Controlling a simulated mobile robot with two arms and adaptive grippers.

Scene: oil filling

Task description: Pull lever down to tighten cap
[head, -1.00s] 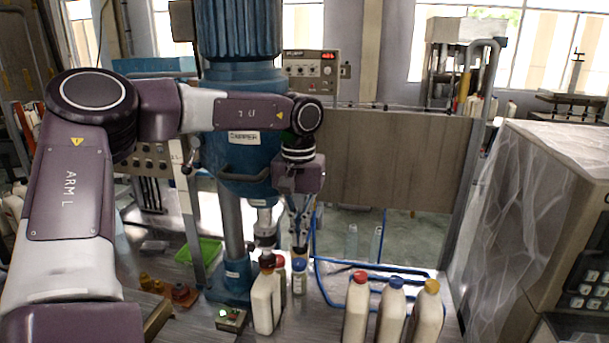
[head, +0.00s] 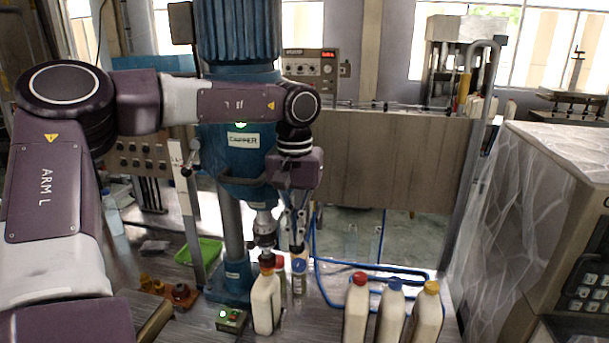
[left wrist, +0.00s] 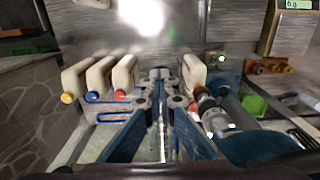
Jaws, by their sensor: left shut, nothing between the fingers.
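The blue capper (head: 243,157) stands left of centre, with a curved grey handle (head: 238,178) on its front; which part is the lever is not clear. Its dark capping head (head: 264,228) is directly over a white bottle (head: 265,305) with a dark red cap (head: 266,260); whether they touch is hard to tell. My left gripper (head: 299,245) points down just right of the head, shut and empty. In the left wrist view its fingers (left wrist: 160,78) meet beside the white bottle (left wrist: 194,72). My right gripper is out of view.
White bottles with red (head: 360,279), blue (head: 396,284) and yellow (head: 431,287) caps stand at right.

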